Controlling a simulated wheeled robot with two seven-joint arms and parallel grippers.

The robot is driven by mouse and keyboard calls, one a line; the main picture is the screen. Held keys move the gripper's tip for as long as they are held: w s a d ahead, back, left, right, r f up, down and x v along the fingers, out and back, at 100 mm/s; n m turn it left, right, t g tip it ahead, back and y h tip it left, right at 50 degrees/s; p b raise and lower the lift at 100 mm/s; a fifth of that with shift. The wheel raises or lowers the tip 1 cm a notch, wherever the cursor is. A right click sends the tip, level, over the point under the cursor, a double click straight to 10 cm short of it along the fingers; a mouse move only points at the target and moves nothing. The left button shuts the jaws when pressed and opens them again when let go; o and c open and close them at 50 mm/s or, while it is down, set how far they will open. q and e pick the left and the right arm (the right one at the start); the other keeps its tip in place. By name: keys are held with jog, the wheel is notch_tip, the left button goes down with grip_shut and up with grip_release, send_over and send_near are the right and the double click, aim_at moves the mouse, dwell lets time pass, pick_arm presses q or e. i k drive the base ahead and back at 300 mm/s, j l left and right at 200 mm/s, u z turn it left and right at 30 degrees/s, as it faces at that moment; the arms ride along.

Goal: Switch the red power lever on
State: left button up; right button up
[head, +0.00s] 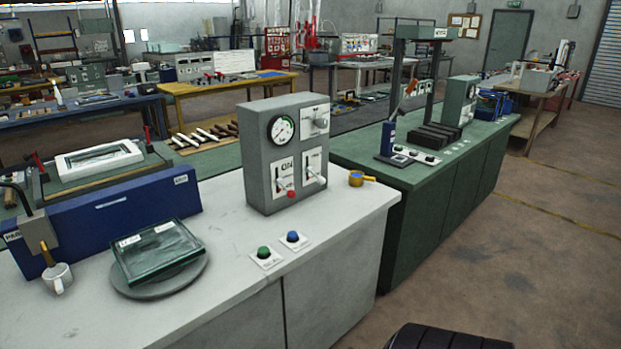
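A grey control box (285,152) stands on the pale worktop, with a round gauge (282,128) and a knob (321,122) on its upper face. Below them are two white switch plates. The left plate, marked ON, carries a small lever (281,183) with red at its lower part. The right plate carries a second lever (316,176) with a pale handle. The levers are too small for me to tell their exact positions. Neither of my grippers shows in the head view, and nothing is touching the box.
Green (263,252) and blue (292,236) buttons sit in front of the box. A glass-topped block rests on a round grey plate (160,283), left. A metal cup (58,278) and blue unit (120,212) stand further left.

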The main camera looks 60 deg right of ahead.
aim_at(291, 193)
jog(key=z, duration=1.65)
